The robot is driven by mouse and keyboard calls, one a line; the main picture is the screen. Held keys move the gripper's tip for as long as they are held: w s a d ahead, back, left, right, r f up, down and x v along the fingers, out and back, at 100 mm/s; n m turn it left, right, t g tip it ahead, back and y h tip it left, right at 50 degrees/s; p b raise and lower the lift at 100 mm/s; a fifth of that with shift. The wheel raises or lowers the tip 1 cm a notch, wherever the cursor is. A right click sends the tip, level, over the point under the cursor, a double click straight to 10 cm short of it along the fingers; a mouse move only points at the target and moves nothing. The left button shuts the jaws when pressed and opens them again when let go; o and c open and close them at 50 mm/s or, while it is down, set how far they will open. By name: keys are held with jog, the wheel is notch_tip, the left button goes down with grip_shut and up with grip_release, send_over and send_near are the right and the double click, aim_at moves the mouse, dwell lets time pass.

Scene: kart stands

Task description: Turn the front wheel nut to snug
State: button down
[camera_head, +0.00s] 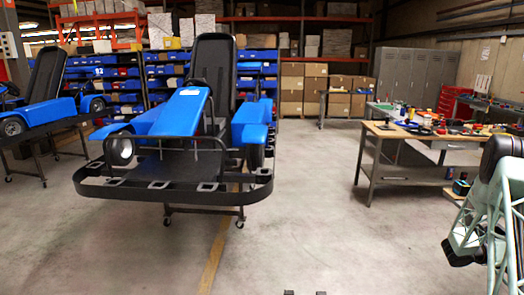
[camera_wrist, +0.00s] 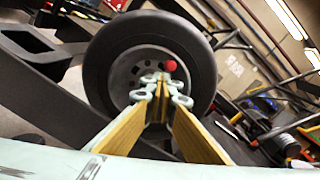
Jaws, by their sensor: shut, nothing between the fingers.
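A black front wheel (camera_wrist: 105,58) with a grey rim fills the middle of the wrist view. A small red round piece (camera_wrist: 171,66), which looks like the wheel nut, shows near the hub. My gripper (camera_wrist: 161,84) points at the wheel with its yellow-faced fingers together and nothing held. The fingertips appear just below and left of the red piece and hide part of the hub. I cannot tell whether they touch it. The head view shows a blue and black kart (camera_head: 188,112) on a stand; its front wheel (camera_head: 121,149) is at the left.
A black bar (camera_wrist: 55,108) runs beside the wheel in the wrist view. In the head view, a second blue kart (camera_head: 45,112) stands at the left and a workbench (camera_head: 400,170) with tools at the right. The floor between (camera_head: 310,200) is clear.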

jog(key=shift+a, duration=0.1)
jog(key=shift+w+a+r, duration=0.1)
jog(key=shift+w+a, duration=0.05)
jog(key=shift+a, duration=2.7)
jog(key=shift+m, duration=0.4)
